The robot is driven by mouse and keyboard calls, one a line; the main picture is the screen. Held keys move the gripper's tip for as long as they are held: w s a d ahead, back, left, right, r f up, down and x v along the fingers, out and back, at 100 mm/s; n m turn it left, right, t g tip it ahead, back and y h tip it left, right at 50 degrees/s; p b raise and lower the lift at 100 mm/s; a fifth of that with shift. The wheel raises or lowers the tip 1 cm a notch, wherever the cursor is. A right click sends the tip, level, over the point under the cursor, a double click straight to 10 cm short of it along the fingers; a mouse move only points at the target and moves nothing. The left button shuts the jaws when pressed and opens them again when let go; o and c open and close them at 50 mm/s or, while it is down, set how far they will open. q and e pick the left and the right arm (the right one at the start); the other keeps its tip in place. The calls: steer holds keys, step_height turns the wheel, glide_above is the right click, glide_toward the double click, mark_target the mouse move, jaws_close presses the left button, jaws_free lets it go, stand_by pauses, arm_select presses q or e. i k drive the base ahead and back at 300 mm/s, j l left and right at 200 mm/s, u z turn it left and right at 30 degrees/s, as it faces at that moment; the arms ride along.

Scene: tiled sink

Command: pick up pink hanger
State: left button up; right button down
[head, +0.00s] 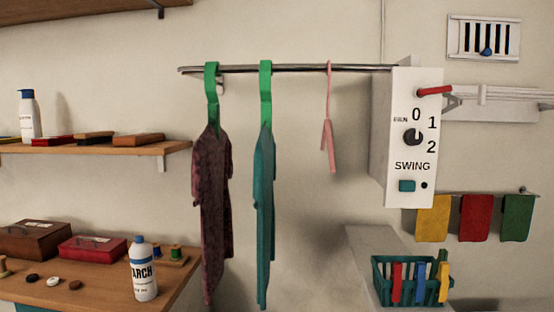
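The pink hanger (328,135) hangs by its hook from the right part of a metal rail (290,69). It is seen nearly edge-on and carries no garment. To its left, a green hanger (265,90) holds a teal garment (264,215). Further left, another green hanger (211,90) holds a dark maroon garment (212,215). Neither of my grippers shows in the head view.
A white control box (414,175) with a dial and red lever stands at the rail's right end. A teal basket of clothespins (381,290) sits below it. Wooden shelves (100,149) are at left, with a bottle (142,268) on the lower one.

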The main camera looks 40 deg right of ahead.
mark_target(327, 133)
steer(key=k+l+z, duration=0.2)
steer(key=z, duration=0.15)
steer(key=k+l+z, duration=0.1)
steer(key=l+z, duration=0.25)
steer(key=k+l+z, duration=0.1)
steer(key=l+z, duration=0.25)
steer(key=i+j+z, duration=0.1)
steer(key=j, duration=0.25)
steer(key=i+j+z, duration=0.1)
steer(key=j, duration=0.25)
steer(key=i+j+z, duration=0.1)
steer(key=i+j, duration=0.15)
steer(key=j, duration=0.15)
steer(key=i+j+z, duration=0.15)
steer(key=j, duration=0.25)
